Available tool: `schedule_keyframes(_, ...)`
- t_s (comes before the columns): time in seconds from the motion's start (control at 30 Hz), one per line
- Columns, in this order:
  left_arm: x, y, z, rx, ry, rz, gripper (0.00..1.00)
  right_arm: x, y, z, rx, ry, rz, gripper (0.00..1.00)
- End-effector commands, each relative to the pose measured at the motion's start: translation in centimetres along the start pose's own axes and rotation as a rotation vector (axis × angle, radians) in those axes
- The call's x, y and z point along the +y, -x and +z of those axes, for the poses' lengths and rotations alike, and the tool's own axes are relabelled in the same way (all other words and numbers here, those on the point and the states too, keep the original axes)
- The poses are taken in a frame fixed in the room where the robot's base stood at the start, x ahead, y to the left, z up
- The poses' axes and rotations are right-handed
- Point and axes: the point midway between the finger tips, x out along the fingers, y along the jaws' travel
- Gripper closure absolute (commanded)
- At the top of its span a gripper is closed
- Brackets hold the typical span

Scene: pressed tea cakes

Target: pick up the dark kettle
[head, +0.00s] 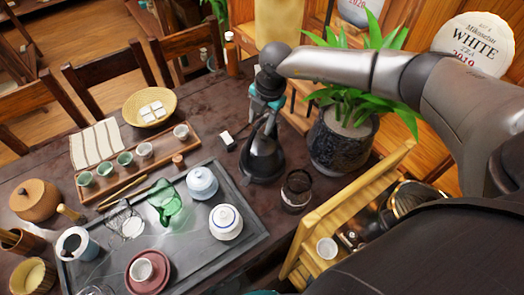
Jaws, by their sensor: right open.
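The dark kettle (262,160) stands upright on the dark table, just right of the grey tea tray. My right gripper (266,112) is above it, at the kettle's upper part. Its jaws are open, and dark fingers and the dark handle overlap, so I cannot tell whether they touch. My left gripper is not in view.
A potted plant (342,140) stands close to the right of the kettle. A dark glass jar (297,190) is in front of it. The grey tea tray (262,236) holds a white lidded pot (226,222) and a pale blue pot (202,183). A small white-topped block (226,137) lies left of the kettle.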

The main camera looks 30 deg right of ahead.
Motion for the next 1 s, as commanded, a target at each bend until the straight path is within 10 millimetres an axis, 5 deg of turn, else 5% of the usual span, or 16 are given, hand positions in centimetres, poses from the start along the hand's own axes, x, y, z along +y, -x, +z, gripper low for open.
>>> schedule_keyframes(0.33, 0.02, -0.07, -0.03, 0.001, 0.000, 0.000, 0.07, -0.02, -0.91, -0.03, 0.000, 0.002, 0.000, 0.47)
schedule_keyframes(0.8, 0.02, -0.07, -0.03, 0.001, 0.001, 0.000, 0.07, 0.00, -0.86, -0.01, 0.000, 0.001, 0.000, 0.99)
schedule_keyframes(1.0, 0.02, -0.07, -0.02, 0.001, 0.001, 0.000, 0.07, 0.00, -0.85, 0.00, 0.000, 0.001, 0.000, 1.00)
